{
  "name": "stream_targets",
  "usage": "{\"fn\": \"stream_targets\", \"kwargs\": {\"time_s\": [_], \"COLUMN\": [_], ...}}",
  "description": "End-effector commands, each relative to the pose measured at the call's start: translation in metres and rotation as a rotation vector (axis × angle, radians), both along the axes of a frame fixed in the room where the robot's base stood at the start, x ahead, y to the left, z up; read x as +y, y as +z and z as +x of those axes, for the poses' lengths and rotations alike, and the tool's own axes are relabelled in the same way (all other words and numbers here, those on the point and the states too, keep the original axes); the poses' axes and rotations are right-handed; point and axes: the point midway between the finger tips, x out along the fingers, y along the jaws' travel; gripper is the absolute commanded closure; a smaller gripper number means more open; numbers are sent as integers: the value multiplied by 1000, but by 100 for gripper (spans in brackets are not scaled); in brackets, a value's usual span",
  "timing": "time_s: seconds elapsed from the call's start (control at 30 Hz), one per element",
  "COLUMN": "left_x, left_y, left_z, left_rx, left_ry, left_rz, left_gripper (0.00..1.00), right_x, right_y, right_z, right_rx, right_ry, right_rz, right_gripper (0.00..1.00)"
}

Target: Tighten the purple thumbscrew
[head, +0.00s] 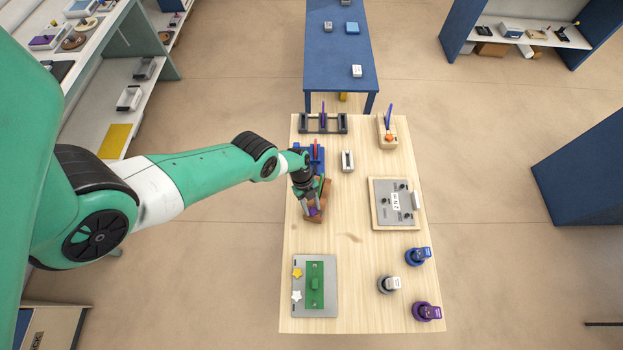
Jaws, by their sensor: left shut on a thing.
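The purple thumbscrew (313,211) shows as a small purple patch at the fingertips of my left gripper (310,206). The gripper points down at the left side of the wooden table and is shut on it. A brown wooden piece (314,218) lies around and under the fingertips, partly hidden by the gripper. Whether the thumbscrew is seated in the brown piece is too small and too covered to tell. My right gripper is not in view.
A blue stand with a red upright (316,149) and a dark rack (335,124) stand just behind. A grey panel (381,217) lies to the right. The table's front middle (355,265) is clear.

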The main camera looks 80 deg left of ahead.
Motion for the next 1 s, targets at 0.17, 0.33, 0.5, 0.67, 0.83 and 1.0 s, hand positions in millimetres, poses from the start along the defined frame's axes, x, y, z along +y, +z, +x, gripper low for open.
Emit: {"fn": "stream_targets", "kwargs": {"time_s": [0.17,0.33,0.5,0.67,0.83,1.0], "left_x": [0,0,0,0,0,0], "left_y": [0,0,0,11,28,41], "left_z": [0,0,0,0,0,0], "left_rx": [0,1,1,0,1,1], "left_ry": [1,2,2,2,3,3], "left_rz": [0,0,0,0,0,0], "left_gripper": [40,28,28,28,28,28], "right_x": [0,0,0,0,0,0], "right_y": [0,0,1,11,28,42], "right_z": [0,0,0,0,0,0], "right_rx": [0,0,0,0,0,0], "right_ry": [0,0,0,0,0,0], "right_rz": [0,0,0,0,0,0], "right_gripper": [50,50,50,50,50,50]}}
